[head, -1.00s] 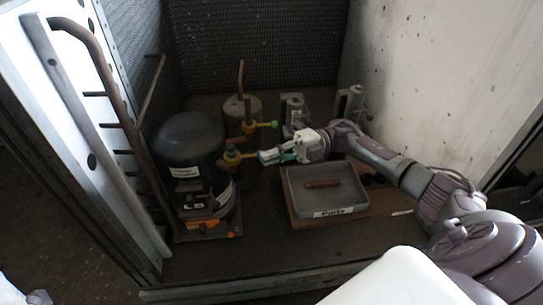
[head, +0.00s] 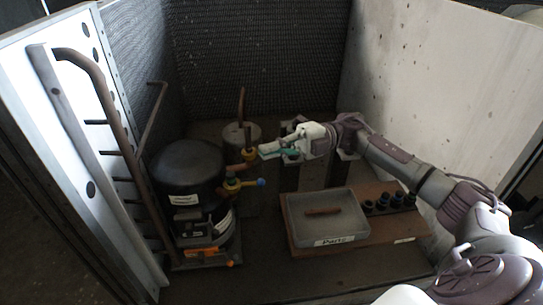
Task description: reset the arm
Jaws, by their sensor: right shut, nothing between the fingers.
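My right arm reaches in from the right. Its gripper (head: 270,152) is shut and empty, with pale fingers and teal pads. It appears above the floor of the housing, in front of the upper yellow valve's (head: 253,156) right side in the picture. A lower yellow valve (head: 232,185) with a blue tip (head: 260,182) shows below the gripper, apart from it. The upper valve's right end is hidden behind the fingers. My left gripper is not in view.
A black compressor (head: 186,165) stands left, beside a brown pipe rack (head: 112,110). A grey tray (head: 335,225) holding a brown rod (head: 322,211) sits on a wooden board (head: 403,240) with several dark fittings (head: 390,201). A pale wall (head: 450,110) bounds the right.

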